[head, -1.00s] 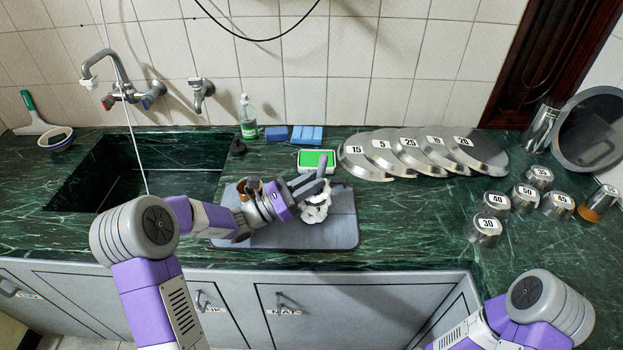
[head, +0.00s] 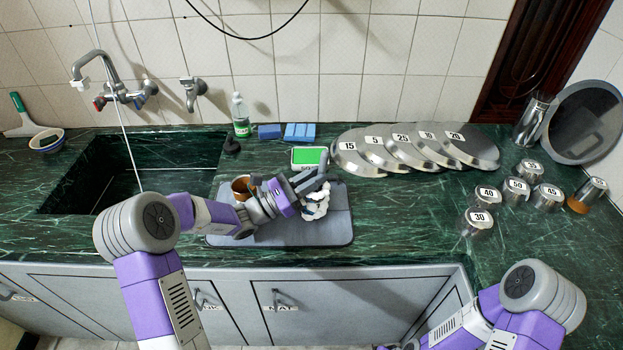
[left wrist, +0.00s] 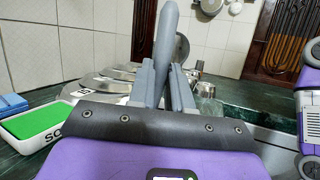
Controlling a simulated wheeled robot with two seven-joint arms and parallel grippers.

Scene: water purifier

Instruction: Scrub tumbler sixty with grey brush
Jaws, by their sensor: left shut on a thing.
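My left gripper (head: 308,183) is over the grey mat (head: 225,240) beside the sink. It is shut on a grey handle, which I take to be the grey brush; the handle stands up between the fingers in the left wrist view (left wrist: 165,45). A whitish lumpy thing (head: 316,205) is just below the fingers; I cannot tell whether it is the brush's head. A brown-stained tumbler (head: 241,187) is on the mat behind my left wrist, partly hidden; no number shows on it.
A green sponge tray (head: 309,157), blue sponges (head: 299,132) and a bottle (head: 241,115) stand behind the mat. Numbered lids (head: 375,152) lean in a row to the right. Numbered tumblers (head: 479,221) stand farther right. The sink (head: 130,165) is left. Counter right of the mat is clear.

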